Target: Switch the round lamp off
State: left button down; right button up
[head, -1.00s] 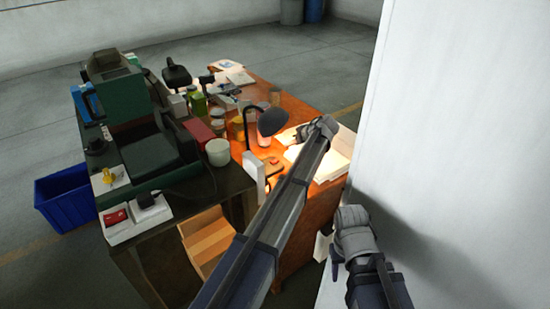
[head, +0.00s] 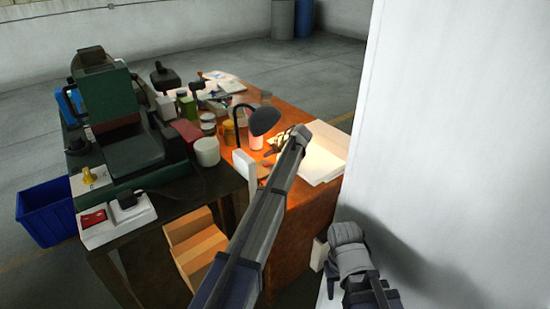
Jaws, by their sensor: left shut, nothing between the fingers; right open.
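The desk lamp with a round dark shade (head: 265,121) stands on the wooden desk (head: 300,215), its curved neck rising at the left of the shade. Bright light falls on the desk beside it. My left gripper (head: 284,142) is just right of and below the shade, low over the desk, brightly lit, shut and empty. Its forearm partly hides it and the lamp's base area. I see no clear switch on the lamp. My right gripper (head: 338,275) is open at lower right, beside the white wall, away from the lamp; its fingers are hard to make out.
A black lamp-like thing (head: 165,78) stands at the desk's far end. A dark green machine (head: 128,130) fills the left bench. A white box with a red switch (head: 93,218) lies in front. Papers (head: 322,160) lie right of my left gripper. A white wall (head: 450,140) closes off the right.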

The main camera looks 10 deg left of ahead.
aim_at(267, 164)
pick_arm(q)
jog(key=f, duration=0.1)
jog(key=f+b, duration=0.2)
jog(key=shift+s+f, duration=0.1)
jog(key=shift+s, duration=0.15)
pick_arm(e)
notch_tip(267, 164, down, 3)
jog(key=shift+f, duration=0.1)
